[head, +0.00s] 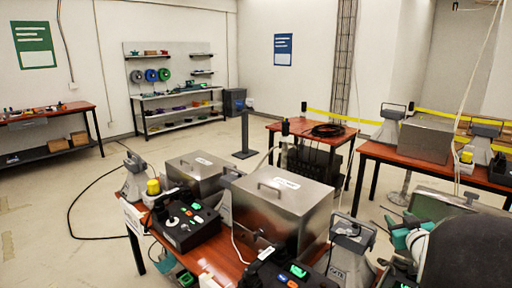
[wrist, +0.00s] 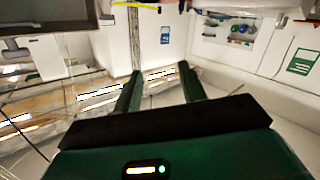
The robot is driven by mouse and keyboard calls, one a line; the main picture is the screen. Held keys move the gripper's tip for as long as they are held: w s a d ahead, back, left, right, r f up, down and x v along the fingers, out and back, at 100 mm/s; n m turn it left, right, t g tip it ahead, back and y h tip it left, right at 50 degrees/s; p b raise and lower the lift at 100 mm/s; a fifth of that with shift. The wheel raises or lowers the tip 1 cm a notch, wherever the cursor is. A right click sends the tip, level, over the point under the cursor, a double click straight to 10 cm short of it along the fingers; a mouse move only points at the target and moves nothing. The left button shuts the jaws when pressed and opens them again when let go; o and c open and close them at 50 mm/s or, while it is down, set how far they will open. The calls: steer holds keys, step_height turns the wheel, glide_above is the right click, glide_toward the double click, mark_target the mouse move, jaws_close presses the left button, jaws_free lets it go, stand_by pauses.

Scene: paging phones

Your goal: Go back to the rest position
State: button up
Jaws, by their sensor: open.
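My gripper shows in the wrist view (wrist: 160,75) with its two dark green fingers spread apart and nothing between them. The wrist view appears upside down. In the head view, teal parts beside a large dark arm link at the lower right look like mine, but the fingertips cannot be made out there. A black phone unit (head: 186,222) with a green-lit button sits on the near red-topped table (head: 212,262). A second dark unit (head: 290,272) with a green light is at the bottom edge, partly cut off.
Metal boxes with handles (head: 282,207) and grey horns (head: 135,178) crowd the near table. Another metal box (head: 425,138) stands on the right table (head: 376,151). A black cable (head: 70,208) loops over the floor at left. Open floor (head: 60,225) lies on the left.

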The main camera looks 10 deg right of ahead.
steer(key=s+a+r+m+g, duration=0.1)
steer(key=s+a+r+g, duration=0.15)
steer(key=a, duration=0.75)
steer(key=s+a+r+m+g, duration=0.1)
steer(key=s+a+r+g, duration=0.2)
steer(key=a, duration=0.6)
steer(key=s+a+f+n+g+y, duration=0.1)
steer(key=s+a+f+g+y, duration=0.1)
steer(key=s+a, duration=0.7)
steer(key=s+a+f+n+g+y, duration=0.1)
steer(key=s+a+f+g+y, duration=0.1)
steer(key=s+a, duration=0.6)
steer(key=shift+s+a+f+g, duration=0.4)
steer(key=shift+s+g, duration=0.05)
steer(key=shift+s, duration=0.3)
steer(key=shift+c, duration=0.5)
steer(key=shift+d, duration=0.25)
